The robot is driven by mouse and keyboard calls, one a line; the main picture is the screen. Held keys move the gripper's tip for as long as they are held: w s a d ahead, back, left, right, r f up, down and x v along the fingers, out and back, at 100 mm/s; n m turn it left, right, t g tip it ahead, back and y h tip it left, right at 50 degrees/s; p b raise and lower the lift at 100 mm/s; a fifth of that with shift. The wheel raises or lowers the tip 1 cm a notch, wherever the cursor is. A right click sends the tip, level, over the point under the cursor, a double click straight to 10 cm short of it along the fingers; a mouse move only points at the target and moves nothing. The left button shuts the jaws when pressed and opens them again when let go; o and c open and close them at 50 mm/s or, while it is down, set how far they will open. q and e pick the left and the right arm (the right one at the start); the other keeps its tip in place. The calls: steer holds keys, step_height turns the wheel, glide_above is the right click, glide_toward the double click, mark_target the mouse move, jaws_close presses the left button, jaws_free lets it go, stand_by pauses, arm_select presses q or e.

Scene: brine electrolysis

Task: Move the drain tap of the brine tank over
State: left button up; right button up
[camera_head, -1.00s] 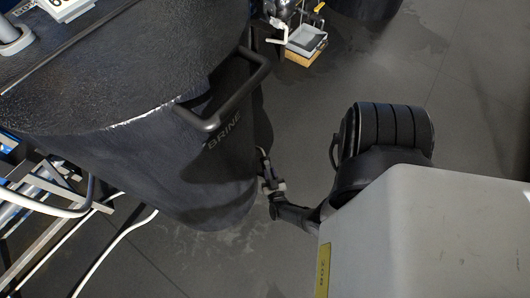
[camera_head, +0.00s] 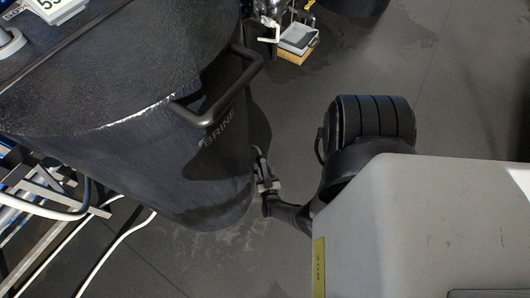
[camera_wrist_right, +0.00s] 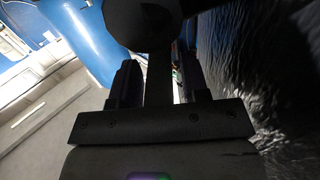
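The brine tank (camera_head: 130,160) is a large black drum with the word BRINE on its side. It fills the left half of the head view. My right gripper (camera_head: 262,170) is low beside the tank's right wall. In the right wrist view its two dark fingers (camera_wrist_right: 158,85) stand apart, with a dark upright bar (camera_wrist_right: 158,78) between them. A light gap shows beside the right finger. I take the bar for part of the drain tap, but it is too dark to be sure. A dark round shape covers the top of that view. My left gripper is not in view.
A black bar handle (camera_head: 215,110) juts from the tank's side above my gripper. White hoses (camera_head: 118,240) and a metal frame (camera_head: 40,250) are at the lower left. Open floor lies to the right.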

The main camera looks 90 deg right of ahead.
steer(key=shift+o, duration=0.7)
steer(key=shift+s+a, duration=0.1)
steer(key=shift+a, duration=0.15)
steer(key=p+v, duration=0.1)
steer(key=v, duration=0.6)
steer(key=shift+r, duration=0.1)
